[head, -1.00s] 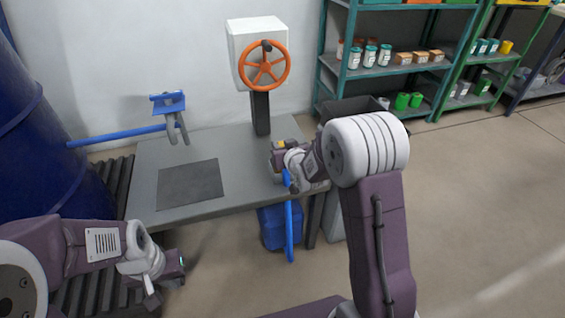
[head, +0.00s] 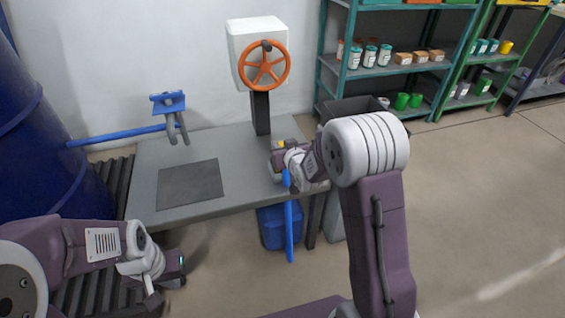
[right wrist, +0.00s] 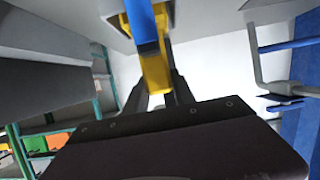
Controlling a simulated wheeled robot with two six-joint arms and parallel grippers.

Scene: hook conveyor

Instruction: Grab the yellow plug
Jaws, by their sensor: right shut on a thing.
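The yellow plug (right wrist: 155,70) shows in the right wrist view between the two dark fingers of my right gripper (right wrist: 158,88). The gripper is shut on it. A blue part (right wrist: 142,22) runs up from the yellow piece to the top edge of that view. In the head view my right gripper (head: 281,160) is over the right end of the table, and its wrist hides most of the plug. My left gripper (head: 168,275) is low at the lower left, away from the table, and its finger opening is unclear.
The grey table (head: 235,150) carries a dark mat (head: 190,184) and a post with an orange wheel (head: 265,65). A blue bracket with hooks (head: 170,105) is at the back left. A blue barrel (head: 50,150) stands left. A blue bar (head: 289,225) hangs before a blue bin (head: 270,228).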

